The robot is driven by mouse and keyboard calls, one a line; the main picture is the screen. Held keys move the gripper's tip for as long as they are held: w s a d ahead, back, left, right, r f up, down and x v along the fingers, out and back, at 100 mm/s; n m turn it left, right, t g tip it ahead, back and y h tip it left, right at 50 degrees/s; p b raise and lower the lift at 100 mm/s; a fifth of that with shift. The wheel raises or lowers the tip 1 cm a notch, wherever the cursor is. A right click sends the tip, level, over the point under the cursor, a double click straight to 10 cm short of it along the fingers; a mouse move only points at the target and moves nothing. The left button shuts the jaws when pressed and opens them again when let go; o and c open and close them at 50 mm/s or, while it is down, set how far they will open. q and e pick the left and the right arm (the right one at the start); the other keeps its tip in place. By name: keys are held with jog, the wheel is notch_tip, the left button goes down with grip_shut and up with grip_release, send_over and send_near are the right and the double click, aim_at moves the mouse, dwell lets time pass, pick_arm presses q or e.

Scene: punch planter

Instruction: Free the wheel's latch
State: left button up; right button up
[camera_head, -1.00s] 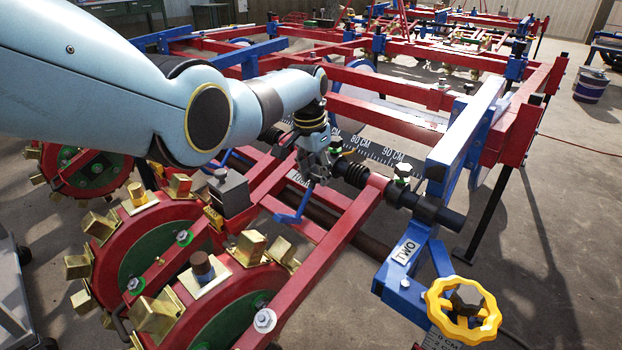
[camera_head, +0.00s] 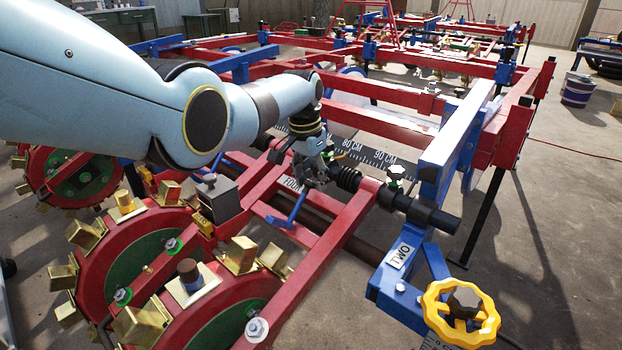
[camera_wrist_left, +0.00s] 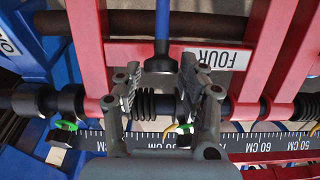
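The planter's wheel (camera_head: 140,245) is red and green with brass punches, at lower left in the head view. A blue lever (camera_head: 290,210) slopes down from the dark shaft beside the "FOUR" label; it also shows in the wrist view (camera_wrist_left: 162,30). I cannot tell surely which part is the latch. A black ribbed spring (camera_wrist_left: 155,106) sits on the shaft. My left gripper (camera_head: 318,175) is over the shaft. In the wrist view its fingers (camera_wrist_left: 166,92) stand apart, with part of the spring and shaft between them; contact is unclear. My right gripper is not in view.
Red frame bars (camera_head: 335,240) flank the lever. A centimetre scale (camera_head: 375,158) runs behind the shaft. A blue bracket marked "TWO" (camera_head: 385,290) and a yellow handwheel (camera_head: 435,300) are at lower right. Open floor (camera_head: 560,240) lies to the right.

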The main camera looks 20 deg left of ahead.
pick_arm(q)
jog(key=shift+o, duration=0.6)
jog(key=shift+s, duration=0.1)
notch_tip(320, 180, up, 12)
jog(key=s, duration=0.1)
jog(key=shift+s+a, duration=0.35)
jog(key=shift+s, duration=0.05)
jog(key=shift+f, duration=0.1)
